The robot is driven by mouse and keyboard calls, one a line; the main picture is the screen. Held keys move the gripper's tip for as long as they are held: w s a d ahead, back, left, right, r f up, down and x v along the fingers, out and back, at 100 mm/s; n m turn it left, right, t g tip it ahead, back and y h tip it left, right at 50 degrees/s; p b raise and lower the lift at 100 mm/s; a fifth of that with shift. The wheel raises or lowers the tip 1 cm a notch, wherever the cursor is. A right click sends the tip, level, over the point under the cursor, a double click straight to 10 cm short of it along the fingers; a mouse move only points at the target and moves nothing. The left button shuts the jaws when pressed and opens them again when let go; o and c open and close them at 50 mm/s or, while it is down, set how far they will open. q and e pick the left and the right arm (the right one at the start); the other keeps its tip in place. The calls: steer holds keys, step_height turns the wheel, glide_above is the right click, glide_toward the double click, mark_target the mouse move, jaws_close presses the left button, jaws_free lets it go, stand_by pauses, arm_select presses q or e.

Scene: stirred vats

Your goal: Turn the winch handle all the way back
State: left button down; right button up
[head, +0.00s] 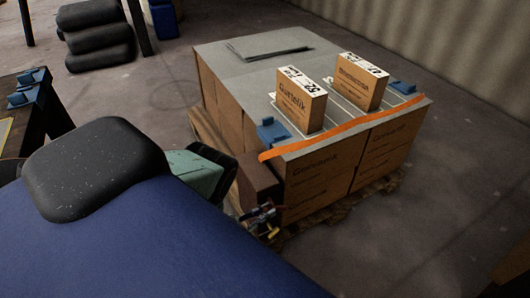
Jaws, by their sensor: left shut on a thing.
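A brown box-shaped block (259,182), which may be the winch body, sits at the near left corner of a strapped stack of cartons (310,185). An orange strap (345,128) runs from beside it along the near top edge of the stack. My left gripper (263,216) is low in front of the block, shut on a small part that I take to be the winch handle. Small red and yellow pieces show at the jaws; the handle's shape and angle are hard to make out. My right gripper is not in view.
The stack stands on a wooden pallet (385,185). Two small labelled cartons (300,99) (362,81) and blue corner pieces (273,131) (401,87) are on top. A dark bench (48,118) is at the left, black sacks (97,37) behind.

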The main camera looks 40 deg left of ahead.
arm_select(q)
steer(key=shift+a+f+t+h+b, duration=0.1)
steer(key=shift+f+t+h+b, duration=0.5)
steer(key=shift+t, duration=0.8)
steer(key=shift+f+t, duration=0.1)
steer(key=shift+t, duration=0.3)
steer(key=c, duration=1.3)
jaws_free()
steer(key=shift+o, duration=0.2)
steer(key=v, duration=0.7)
steer(key=shift+s, duration=0.25)
